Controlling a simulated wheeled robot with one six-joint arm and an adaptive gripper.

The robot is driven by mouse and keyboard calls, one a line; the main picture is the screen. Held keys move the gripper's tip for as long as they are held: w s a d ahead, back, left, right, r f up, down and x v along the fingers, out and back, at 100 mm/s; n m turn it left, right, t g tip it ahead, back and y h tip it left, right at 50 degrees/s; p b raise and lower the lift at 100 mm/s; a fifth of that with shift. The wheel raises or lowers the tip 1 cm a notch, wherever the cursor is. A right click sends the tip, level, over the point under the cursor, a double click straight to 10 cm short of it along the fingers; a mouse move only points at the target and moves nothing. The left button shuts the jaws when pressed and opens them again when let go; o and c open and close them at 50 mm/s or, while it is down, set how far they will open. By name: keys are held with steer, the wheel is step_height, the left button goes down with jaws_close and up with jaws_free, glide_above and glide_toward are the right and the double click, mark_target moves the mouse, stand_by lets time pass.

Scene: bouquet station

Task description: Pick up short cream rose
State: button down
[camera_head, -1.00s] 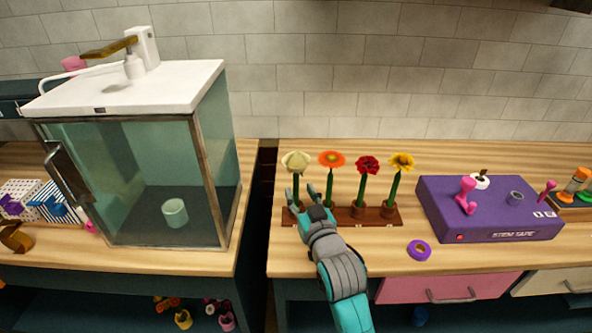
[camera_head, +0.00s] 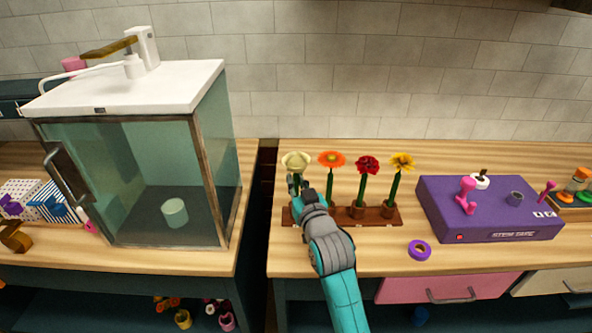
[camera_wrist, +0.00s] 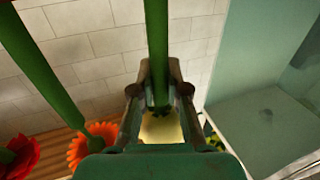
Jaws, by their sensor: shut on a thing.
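The cream rose (camera_head: 295,161) is at the left end of a row of flowers, with its pale head facing up. My gripper (camera_head: 295,183) is shut on its green stem, just under the head. In the wrist view the stem (camera_wrist: 157,45) runs between the two fingers (camera_wrist: 158,80), and the cream head (camera_wrist: 160,129) shows beyond them. The lower stem is hidden behind my gripper in the head view, so I cannot tell whether it still sits in the brown wooden holder (camera_head: 373,219).
An orange flower (camera_head: 331,159), a red flower (camera_head: 368,166) and a yellow flower (camera_head: 401,162) stand close to the right in the holder. A purple stem tape box (camera_head: 490,225) and purple tape roll (camera_head: 419,250) lie further right. A glass cabinet (camera_head: 215,150) stands left across a gap.

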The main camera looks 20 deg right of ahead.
steer(key=shift+r, duration=8.5)
steer(key=shift+s, duration=0.1)
